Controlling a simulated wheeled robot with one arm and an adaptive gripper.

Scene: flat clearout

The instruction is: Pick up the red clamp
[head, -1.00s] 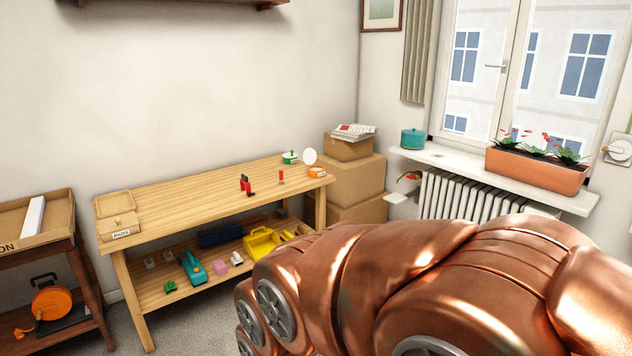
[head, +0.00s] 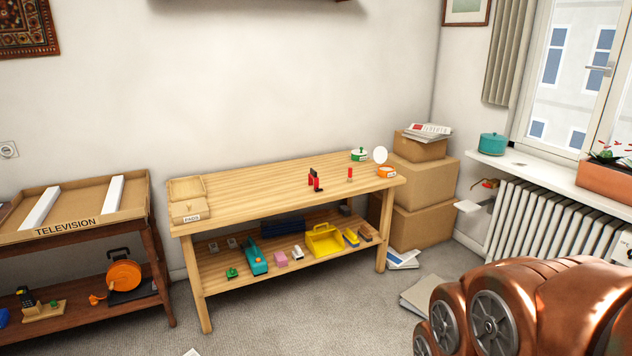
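A small red and black upright item (head: 315,181), which looks like the red clamp, stands on the wooden workbench (head: 250,194) right of its middle. A thin red item (head: 350,174) stands a little to its right; it is too small to tell what it is. My copper-coloured arm fills the lower right of the head view, well to the right of the bench. My gripper is not in view.
The bench top also bears a box (head: 190,208), a green-lidded pot (head: 359,155) and an orange item (head: 386,171). Papers (head: 402,260) lie on the carpet; floor before the bench is mostly clear.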

